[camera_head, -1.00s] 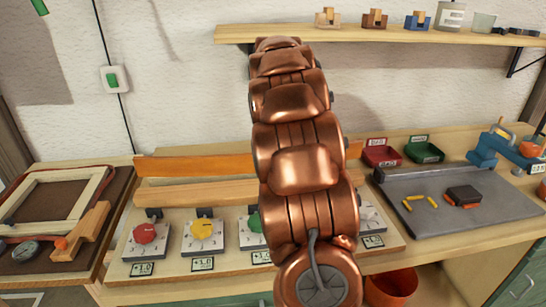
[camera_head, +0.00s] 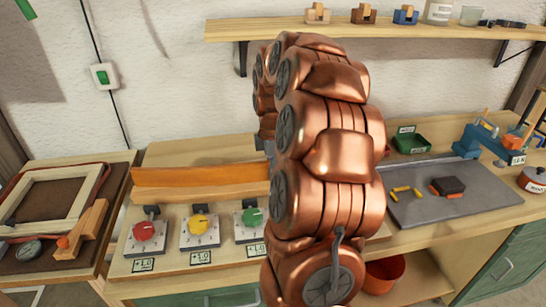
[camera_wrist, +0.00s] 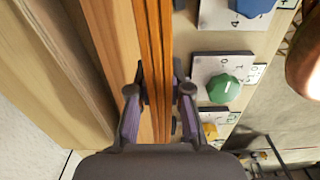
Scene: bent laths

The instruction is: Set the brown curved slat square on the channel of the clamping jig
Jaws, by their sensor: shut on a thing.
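The brown curved slat (camera_head: 195,176) is orange-brown and runs lengthwise behind the row of dials; its right end is hidden by my arm. In the wrist view the slat (camera_wrist: 155,115) runs up the picture between the fingers of my gripper (camera_wrist: 161,88), which is shut on its sides. The gripper itself is hidden behind my arm in the head view. A paler wooden beam, seemingly part of the clamping jig (camera_wrist: 108,45), lies along the slat's left side in the wrist view. I cannot tell whether the slat touches the channel or hangs above it.
A red dial (camera_head: 143,231), a yellow dial (camera_head: 199,225) and a green dial (camera_head: 252,217) stand in front of the slat. A framed panel (camera_head: 52,200) lies at left. A grey mat (camera_head: 430,205) with small parts lies at right. A shelf (camera_head: 290,30) hangs above.

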